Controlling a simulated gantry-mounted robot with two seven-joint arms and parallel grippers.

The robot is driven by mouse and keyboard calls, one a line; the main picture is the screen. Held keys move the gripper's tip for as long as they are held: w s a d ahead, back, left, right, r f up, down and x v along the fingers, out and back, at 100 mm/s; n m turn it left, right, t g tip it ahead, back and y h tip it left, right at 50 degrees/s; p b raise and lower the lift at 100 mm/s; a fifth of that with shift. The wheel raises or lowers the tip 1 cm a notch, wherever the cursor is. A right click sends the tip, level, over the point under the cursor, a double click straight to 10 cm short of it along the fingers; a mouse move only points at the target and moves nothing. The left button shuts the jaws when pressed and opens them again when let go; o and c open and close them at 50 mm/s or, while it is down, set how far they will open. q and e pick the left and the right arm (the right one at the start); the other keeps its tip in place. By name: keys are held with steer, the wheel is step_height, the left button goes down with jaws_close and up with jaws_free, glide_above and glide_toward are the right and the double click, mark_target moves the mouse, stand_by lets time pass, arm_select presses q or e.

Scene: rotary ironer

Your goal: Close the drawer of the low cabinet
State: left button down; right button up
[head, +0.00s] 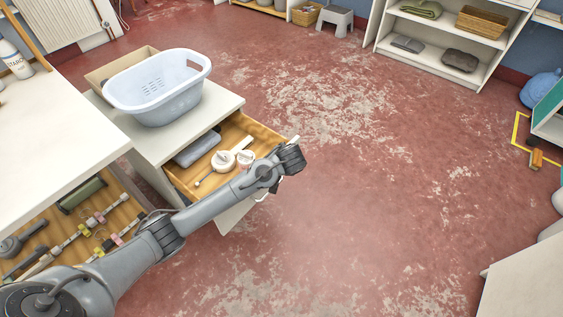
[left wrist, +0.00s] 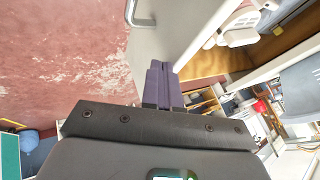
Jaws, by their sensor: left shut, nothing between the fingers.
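The low cabinet (head: 226,99) has a white top, and its drawer (head: 262,132) stands open with a wooden inside. A grey case (head: 197,149) and white round items (head: 223,160) lie in it. The white drawer front (head: 234,214) is partly hidden behind my left arm; its metal handle (head: 262,196) shows just below the arm. In the left wrist view the drawer front (left wrist: 172,28) and handle (left wrist: 140,14) are beyond my left gripper (left wrist: 163,68). Its fingers are shut and empty, close to the front; I cannot tell whether they touch. My right gripper is not in view.
A pale blue laundry basket (head: 158,88) stands on the cabinet, beside a cardboard box (head: 105,72). A white worktop (head: 48,140) is at left, above an open compartment of tools (head: 85,222). The worn red floor (head: 400,190) right of the drawer is clear.

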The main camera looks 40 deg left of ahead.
arm_select(q)
steer(key=shift+a+r+p, duration=0.1)
steer(key=shift+a+p, duration=0.3)
steer(key=shift+a, duration=0.1)
steer(key=a+p, duration=0.7)
steer(key=a, duration=1.6)
steer(key=shift+w+a, duration=0.15)
steer(key=shift+a, duration=0.15)
